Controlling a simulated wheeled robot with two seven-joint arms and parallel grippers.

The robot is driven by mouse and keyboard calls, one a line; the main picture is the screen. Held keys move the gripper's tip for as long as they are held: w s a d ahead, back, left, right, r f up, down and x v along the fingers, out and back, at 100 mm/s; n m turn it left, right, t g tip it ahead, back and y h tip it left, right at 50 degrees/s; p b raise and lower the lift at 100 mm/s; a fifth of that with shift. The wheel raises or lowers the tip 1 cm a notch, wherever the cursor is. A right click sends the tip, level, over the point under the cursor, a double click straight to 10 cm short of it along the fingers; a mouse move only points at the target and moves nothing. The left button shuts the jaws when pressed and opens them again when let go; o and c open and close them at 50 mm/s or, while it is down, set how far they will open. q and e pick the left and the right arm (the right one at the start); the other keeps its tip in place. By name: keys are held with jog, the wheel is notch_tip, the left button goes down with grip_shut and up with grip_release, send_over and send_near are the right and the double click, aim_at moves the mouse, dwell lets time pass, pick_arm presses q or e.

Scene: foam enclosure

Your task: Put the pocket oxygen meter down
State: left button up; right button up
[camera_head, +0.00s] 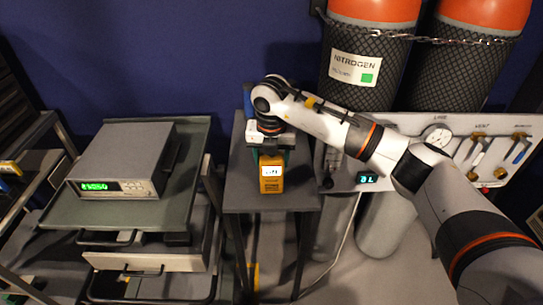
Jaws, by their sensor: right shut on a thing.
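The pocket oxygen meter (271,178) is a small yellow handheld device with a lit white display. It is upright in the camera_head view, over the narrow grey stand (240,185) in the middle. My right gripper (271,150) comes down from above, its arm reaching in from the right, and is shut on the meter's upper end. The fingers partly hide the meter's top. I cannot tell whether the meter's lower end touches the stand's top. My left gripper is not in view.
A bench instrument with a green display (124,160) stands on a grey cart (188,195) at left. Nitrogen cylinders (365,75) stand behind, chained. A valve panel (500,150) with a gauge is at right. The stand's top is bare left and right of the meter.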

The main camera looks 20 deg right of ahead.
jog(key=o, duration=1.5)
jog(key=shift+f, duration=0.1)
jog(key=r, duration=0.4)
jog(key=s+r, duration=0.1)
jog(key=r, duration=0.3)
jog(key=r+b, duration=0.1)
jog(key=r, duration=0.3)
jog(key=shift+s+a+r, duration=0.15)
jog(key=shift+s+a, duration=0.1)
